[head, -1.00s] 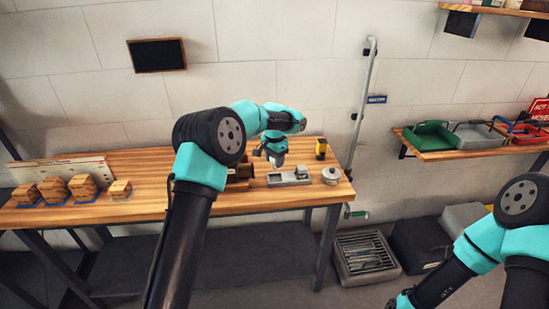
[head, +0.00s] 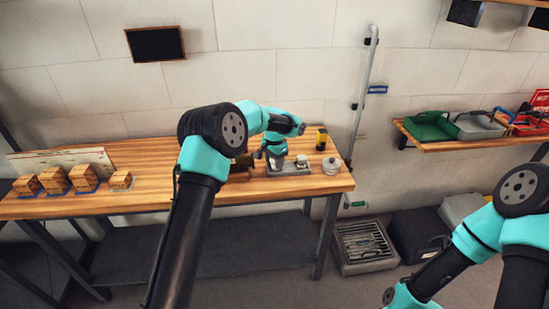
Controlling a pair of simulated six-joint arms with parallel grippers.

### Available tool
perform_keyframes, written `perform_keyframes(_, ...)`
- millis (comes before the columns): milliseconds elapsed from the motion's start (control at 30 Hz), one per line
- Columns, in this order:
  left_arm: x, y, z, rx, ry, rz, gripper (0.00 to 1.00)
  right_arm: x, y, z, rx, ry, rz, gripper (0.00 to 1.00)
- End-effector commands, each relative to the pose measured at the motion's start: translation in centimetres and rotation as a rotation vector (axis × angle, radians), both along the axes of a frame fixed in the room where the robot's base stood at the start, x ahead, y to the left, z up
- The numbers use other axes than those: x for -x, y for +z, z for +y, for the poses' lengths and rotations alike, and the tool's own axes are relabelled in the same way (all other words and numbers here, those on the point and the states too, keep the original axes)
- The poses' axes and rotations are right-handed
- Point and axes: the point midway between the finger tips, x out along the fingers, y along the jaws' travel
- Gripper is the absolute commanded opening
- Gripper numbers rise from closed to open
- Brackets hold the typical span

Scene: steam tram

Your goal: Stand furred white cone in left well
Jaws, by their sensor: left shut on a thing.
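A small grey holder (head: 290,171) sits near the right end of the wooden bench, and a whitish piece (head: 301,160) shows at its right part. My left gripper (head: 276,160) points down over the left part of the holder. It is shut on a small pale thing, apparently the furred white cone, mostly hidden by the fingers. At this size I cannot tell whether the cone touches the well, which the gripper hides. My right gripper is out of view; only my right arm shows at lower right.
A round pale metal container (head: 331,166) and a yellow-and-black object (head: 321,139) stand right of the holder. A brown object (head: 243,162) is partly hidden behind my left arm. Several wooden blocks (head: 54,179) stand at the bench's left; its middle left is clear.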

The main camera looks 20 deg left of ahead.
Motion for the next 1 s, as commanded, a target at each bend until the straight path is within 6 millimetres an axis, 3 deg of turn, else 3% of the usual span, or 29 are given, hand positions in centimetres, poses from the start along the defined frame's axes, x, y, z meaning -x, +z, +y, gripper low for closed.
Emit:
perform_keyframes(533, -0.01, -0.75, -0.01, 0.000, 0.000, 0.000, 0.13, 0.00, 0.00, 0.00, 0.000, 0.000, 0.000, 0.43)
perform_keyframes(567, -0.01, -0.75, -0.01, 0.001, 0.000, -0.001, 0.48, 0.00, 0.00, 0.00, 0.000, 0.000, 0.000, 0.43)
perform_keyframes(833, 0.00, -0.76, 0.00, 0.000, 0.000, 0.000, 0.73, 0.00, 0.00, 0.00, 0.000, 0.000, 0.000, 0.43)
perform_keyframes(1000, 0.00, -0.78, -0.01, 0.000, 0.000, 0.000, 0.76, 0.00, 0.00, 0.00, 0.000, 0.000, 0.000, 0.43)
